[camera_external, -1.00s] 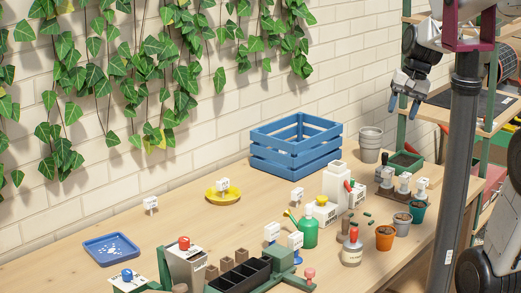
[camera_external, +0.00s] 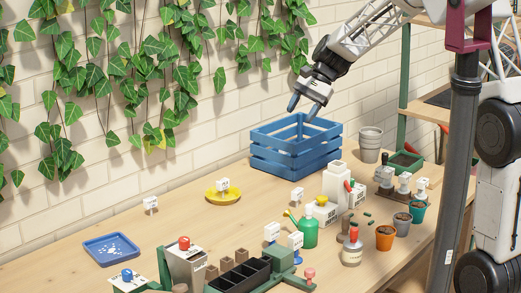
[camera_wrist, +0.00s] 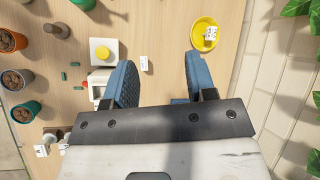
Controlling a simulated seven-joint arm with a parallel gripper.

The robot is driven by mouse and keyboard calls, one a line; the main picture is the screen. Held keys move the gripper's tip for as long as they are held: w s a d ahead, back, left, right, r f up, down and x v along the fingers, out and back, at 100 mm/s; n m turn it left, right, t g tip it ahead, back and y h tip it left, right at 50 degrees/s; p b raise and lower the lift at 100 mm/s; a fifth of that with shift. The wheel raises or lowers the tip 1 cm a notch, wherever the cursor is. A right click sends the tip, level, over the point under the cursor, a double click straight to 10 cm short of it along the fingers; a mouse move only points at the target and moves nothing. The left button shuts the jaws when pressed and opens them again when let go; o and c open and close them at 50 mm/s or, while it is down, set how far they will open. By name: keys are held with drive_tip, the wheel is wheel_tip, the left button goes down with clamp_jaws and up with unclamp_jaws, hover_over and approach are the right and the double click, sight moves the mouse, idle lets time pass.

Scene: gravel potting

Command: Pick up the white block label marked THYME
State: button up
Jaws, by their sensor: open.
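Several white block labels are in view, and their lettering is too small to read, so I cannot tell which is marked THYME. One label (camera_external: 150,204) stands on the bench at the left. Another label (camera_external: 222,186) is on the yellow saucer (camera_external: 232,197); in the wrist view it is the label (camera_wrist: 210,33) at upper right. A third label (camera_external: 297,194) stands near the bench middle.
The blue slatted crate (camera_external: 290,164) stands against the brick wall. A blue tray (camera_external: 111,260) lies at left.

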drive_tip(key=w+a+f+m+g+y, duration=0.1)
drive_tip(key=w+a+f, duration=0.15)
drive_tip(key=a, duration=0.35)
drive_tip(key=w+a+f+g, duration=0.1)
drive_tip(key=a+f, duration=0.3)
drive_tip(key=a, duration=0.3)
drive_tip(key=w+a+f+m+g+y, duration=0.1)
drive_tip(key=a+f, duration=0.2)
drive_tip(key=a, duration=0.3)
drive_tip(key=m+g+y, duration=0.2)
approach(152, 198)
drive_tip(key=x, duration=0.4)
drive_tip(key=shift+w+a, duration=0.1)
drive_tip(key=shift+a, duration=0.25)
drive_tip(key=shift+a+f, duration=0.1)
drive_tip(key=shift+a, duration=0.1)
drive_tip(key=shift+g, duration=0.3)
drive_tip(key=shift+x, duration=1.3)
drive_tip(key=shift+d, duration=0.1)
drive_tip(key=shift+f+x, duration=0.2)
drive_tip(key=shift+x, duration=2.45)
drive_tip(key=shift+d, duration=0.15)
